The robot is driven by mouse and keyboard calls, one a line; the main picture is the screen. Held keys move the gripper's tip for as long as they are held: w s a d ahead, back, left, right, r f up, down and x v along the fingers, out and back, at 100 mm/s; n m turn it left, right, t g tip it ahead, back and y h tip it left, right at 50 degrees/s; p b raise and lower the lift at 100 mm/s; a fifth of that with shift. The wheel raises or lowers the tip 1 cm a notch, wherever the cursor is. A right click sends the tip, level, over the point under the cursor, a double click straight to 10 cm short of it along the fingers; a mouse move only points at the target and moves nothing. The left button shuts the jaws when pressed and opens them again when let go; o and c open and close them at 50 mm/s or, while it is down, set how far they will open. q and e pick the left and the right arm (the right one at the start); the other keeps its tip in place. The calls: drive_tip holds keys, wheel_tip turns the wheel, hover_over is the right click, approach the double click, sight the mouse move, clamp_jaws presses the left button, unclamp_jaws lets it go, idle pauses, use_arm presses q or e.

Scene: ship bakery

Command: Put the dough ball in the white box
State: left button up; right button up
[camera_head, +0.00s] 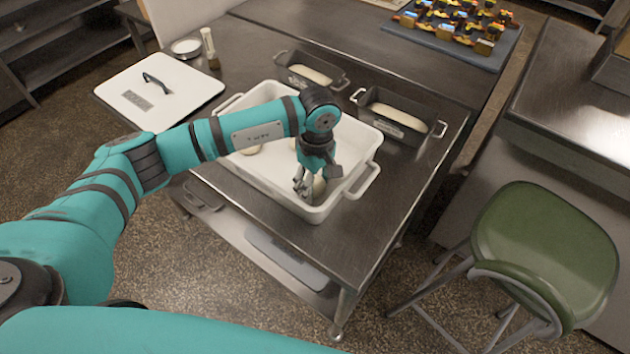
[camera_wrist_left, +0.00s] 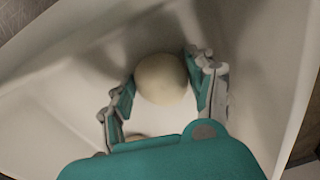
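The white box (camera_head: 353,205) is a wide open tub with side handles on the steel table. My left gripper (camera_head: 312,186) is inside it, pointing down near its front right corner. A pale round dough ball (camera_head: 319,186) sits between its fingers. In the left wrist view the dough ball (camera_wrist_left: 161,79) fills the gap between the fingers of my left gripper (camera_wrist_left: 161,82), with a finger against each side. Whether the ball rests on the box floor is hard to tell. Another pale dough piece (camera_head: 250,149) lies in the box, partly behind my arm. My right gripper is out of view.
Two dark loaf tins, one at the back (camera_head: 322,88) and one at the right (camera_head: 430,133), hold pale dough. A white lid (camera_head: 185,92) lies at the left. A green stool (camera_head: 545,245) stands right of the table.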

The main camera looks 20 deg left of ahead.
sight(316, 180)
use_arm(q)
drive_tip(key=o, duration=0.3)
drive_tip(key=shift+r, duration=0.15)
drive_tip(key=shift+r, duration=0.2)
wheel_tip(316, 180, up, 12)
drive_tip(key=b, duration=0.3)
drive_tip(key=shift+w+f, duration=0.15)
drive_tip(key=shift+w, duration=0.05)
